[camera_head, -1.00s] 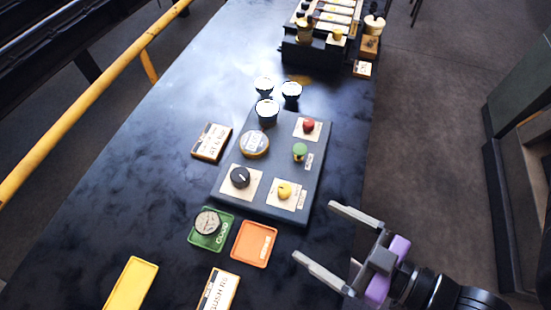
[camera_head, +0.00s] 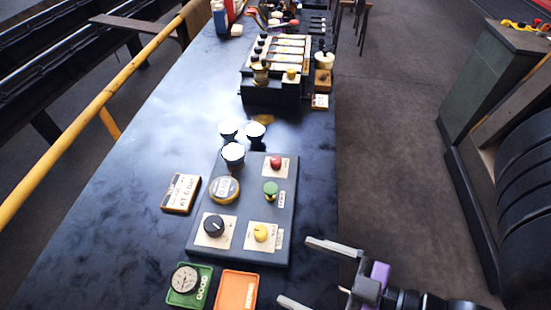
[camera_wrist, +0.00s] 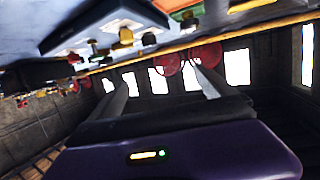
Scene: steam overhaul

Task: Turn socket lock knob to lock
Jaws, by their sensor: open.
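A dark control panel (camera_head: 205,245) lies on the black table. It carries a black knob (camera_head: 214,225) with a white pointer mark at front left and a yellow knob (camera_head: 261,233) at front right. A green knob (camera_head: 270,188) and a red knob (camera_head: 276,163) are further back. The small labels are unreadable, so I cannot tell which is the socket lock knob. My gripper (camera_head: 296,271) is open and empty, right of the panel's front and apart from it. In the wrist view the gripper (camera_wrist: 158,72) frames no knob between its fingers; a yellow knob (camera_wrist: 126,37) shows above them.
A green tray (camera_head: 184,298) holding a dial and an orange tray (camera_head: 237,289) lie in front. A dark rack (camera_head: 272,92) stands further back.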

